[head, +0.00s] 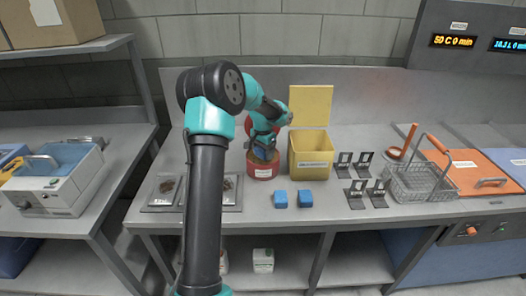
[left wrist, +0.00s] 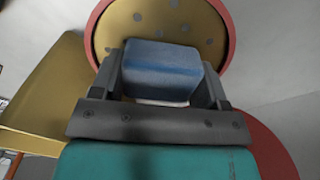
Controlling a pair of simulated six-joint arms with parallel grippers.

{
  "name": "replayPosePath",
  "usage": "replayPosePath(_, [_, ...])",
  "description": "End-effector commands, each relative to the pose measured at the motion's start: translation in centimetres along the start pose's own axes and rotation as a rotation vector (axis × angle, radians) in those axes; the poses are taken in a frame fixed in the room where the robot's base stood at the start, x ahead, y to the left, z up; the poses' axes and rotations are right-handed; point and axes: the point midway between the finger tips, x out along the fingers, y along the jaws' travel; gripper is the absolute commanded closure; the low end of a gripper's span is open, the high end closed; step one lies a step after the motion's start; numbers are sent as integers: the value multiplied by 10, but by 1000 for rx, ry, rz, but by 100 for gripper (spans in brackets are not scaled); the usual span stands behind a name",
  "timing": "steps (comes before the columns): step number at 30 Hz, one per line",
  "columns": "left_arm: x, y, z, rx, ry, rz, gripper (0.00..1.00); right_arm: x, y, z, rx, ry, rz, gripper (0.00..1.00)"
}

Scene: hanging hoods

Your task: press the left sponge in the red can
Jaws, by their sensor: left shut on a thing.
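My left gripper (head: 264,152) points down over the red can (head: 263,171), shut on a blue sponge. In the left wrist view the blue sponge (left wrist: 160,72) sits between the two fingers of the gripper (left wrist: 165,85). Behind it is the red can's round opening (left wrist: 227,25), with a gold inside dotted with grey spots. The sponge is over this opening; how deep it sits, or whether it touches the gold surface, I cannot tell. Two more blue sponges, a left one (head: 280,199) and a right one (head: 305,198), lie on the counter in front. My right gripper is not in view.
A yellow box (head: 311,163) with its lid (head: 311,106) raised stands right of the can. Trays (head: 163,190) lie left, partly behind my arm. The front counter edge is clear.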

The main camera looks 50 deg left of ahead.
Motion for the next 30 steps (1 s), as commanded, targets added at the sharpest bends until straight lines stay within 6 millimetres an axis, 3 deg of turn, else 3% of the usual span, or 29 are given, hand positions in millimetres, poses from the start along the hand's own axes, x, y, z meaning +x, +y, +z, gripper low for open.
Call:
replayPosePath(11, [0, 1, 0, 0, -3, 2, 51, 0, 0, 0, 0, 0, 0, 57])
replayPosePath(30, [-41, 0, 0, 0, 1, 0, 51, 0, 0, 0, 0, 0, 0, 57])
